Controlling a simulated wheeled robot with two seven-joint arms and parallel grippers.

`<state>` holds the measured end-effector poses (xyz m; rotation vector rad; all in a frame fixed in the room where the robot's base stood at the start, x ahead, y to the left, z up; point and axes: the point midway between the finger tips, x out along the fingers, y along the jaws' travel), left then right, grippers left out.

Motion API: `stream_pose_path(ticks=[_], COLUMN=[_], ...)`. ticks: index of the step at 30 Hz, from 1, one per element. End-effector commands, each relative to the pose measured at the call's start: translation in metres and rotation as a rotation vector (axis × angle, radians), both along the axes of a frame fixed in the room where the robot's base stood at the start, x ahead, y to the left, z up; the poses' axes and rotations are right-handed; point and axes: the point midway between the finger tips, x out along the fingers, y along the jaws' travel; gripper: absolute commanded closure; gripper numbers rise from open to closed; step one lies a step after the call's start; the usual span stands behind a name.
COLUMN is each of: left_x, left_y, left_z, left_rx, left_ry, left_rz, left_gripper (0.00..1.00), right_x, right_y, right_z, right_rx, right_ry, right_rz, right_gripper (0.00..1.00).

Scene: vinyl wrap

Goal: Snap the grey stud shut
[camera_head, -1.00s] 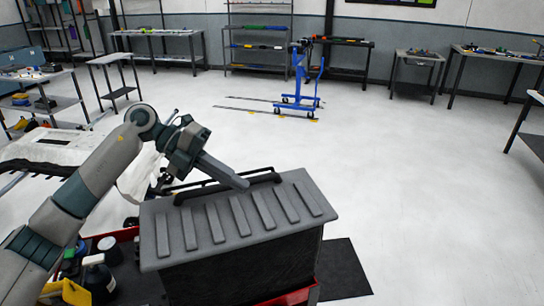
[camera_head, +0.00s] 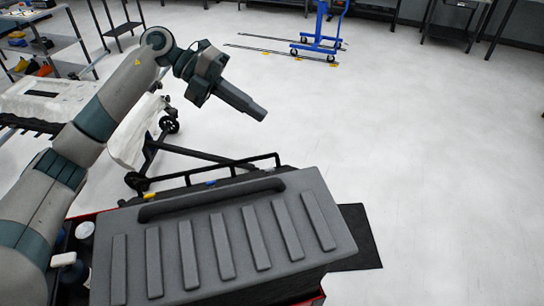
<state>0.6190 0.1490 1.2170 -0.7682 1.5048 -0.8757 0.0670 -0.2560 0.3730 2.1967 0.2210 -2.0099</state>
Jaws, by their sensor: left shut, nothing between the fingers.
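My left gripper (camera_head: 262,114) comes in from the left and is shut and empty. Its fingers point down and right, and in the picture they sit beyond the far side of a large grey ribbed case (camera_head: 236,245). I cannot make out the grey stud anywhere in this view. The case top has a row of raised ribs and a dark handle bar (camera_head: 212,199) along its far edge. My right gripper is not in view.
A red-edged cart with bottles (camera_head: 66,262) stands at the lower left under my arm. A white covered panel on a wheeled frame (camera_head: 135,135) is behind the case. A blue lift (camera_head: 320,40) stands at the back. The floor on the right is clear.

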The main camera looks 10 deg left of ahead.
Motion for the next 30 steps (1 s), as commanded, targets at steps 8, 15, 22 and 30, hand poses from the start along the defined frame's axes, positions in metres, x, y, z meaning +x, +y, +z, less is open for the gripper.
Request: stream_pose_path(ticks=[8, 15, 22, 30], left_x=[0.000, -0.002, -0.011, -0.029], left_y=[0.000, -0.001, -0.006, -0.015], left_z=[0.000, -0.004, -0.017, -0.041], left_rx=[0.000, 0.000, 0.001, -0.001], left_ry=[0.000, 0.000, 0.001, 0.001], left_rz=[0.000, 0.000, 0.000, 0.000], left_gripper=[1.00, 1.00, 1.00, 1.00], right_x=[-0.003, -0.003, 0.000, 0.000], right_y=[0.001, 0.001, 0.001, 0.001], right_z=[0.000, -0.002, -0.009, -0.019], right_rx=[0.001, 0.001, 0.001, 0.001], right_ry=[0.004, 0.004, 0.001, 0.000], right_rz=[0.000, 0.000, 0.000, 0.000], right_gripper=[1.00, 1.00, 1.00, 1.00])
